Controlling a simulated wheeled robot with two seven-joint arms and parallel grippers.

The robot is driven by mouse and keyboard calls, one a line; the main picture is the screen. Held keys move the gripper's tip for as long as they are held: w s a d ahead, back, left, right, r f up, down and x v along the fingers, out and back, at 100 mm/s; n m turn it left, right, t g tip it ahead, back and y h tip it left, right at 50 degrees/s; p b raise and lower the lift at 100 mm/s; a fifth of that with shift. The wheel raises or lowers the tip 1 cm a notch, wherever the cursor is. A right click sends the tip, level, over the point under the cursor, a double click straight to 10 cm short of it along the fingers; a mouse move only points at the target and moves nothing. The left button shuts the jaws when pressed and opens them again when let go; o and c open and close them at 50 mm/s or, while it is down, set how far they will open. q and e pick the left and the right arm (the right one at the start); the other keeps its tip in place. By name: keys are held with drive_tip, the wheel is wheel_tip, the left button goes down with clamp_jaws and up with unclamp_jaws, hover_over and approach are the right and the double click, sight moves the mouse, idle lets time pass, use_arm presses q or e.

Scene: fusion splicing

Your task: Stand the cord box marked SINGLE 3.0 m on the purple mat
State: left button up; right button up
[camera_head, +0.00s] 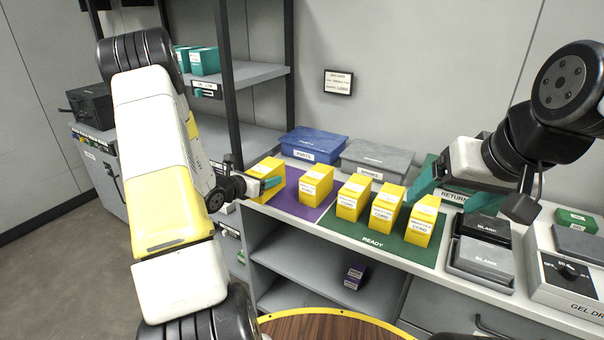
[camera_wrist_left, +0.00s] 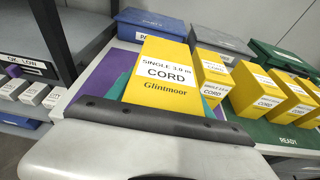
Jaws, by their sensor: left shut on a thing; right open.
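My left gripper (camera_head: 272,184) is shut on a yellow cord box (camera_head: 264,168) at the left part of the purple mat (camera_head: 291,205). In the left wrist view the box (camera_wrist_left: 160,78) reads SINGLE 3.0 m CORD, Glintmoor, and looks upright; a teal finger (camera_wrist_left: 118,87) shows beside it. Whether its base touches the mat is hidden. A second yellow cord box (camera_head: 316,186) stands to its right, apparently on the purple mat; its label is partly legible as SINGLE in the left wrist view (camera_wrist_left: 212,76). My right gripper (camera_head: 455,190) is open and empty, right of the green mat.
Several yellow cord boxes (camera_head: 387,206) stand on the green READY mat (camera_head: 400,250). Blue (camera_head: 314,144) and grey (camera_head: 376,160) lidded bins line the back. Grey and black BLANK boxes (camera_head: 484,258) are at right. A dark shelf post (camera_head: 232,90) rises left of the held box.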

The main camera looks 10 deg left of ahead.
use_arm(q)
drive_tip(key=x, duration=0.4)
drive_tip(key=d+r+x, duration=0.1)
drive_tip(key=x, duration=0.3)
drive_tip(key=r+x, duration=0.1)
drive_tip(key=x, duration=0.3)
drive_tip(key=shift+w+d+r, duration=0.15)
drive_tip(key=shift+w+d, duration=0.05)
drive_tip(key=shift+w+f, duration=0.1)
drive_tip(key=shift+f, duration=1.65)
drive_tip(key=shift+f, duration=0.1)
drive_tip(key=o, duration=1.7)
drive_tip(key=shift+f, duration=0.1)
drive_tip(key=shift+o, duration=0.2)
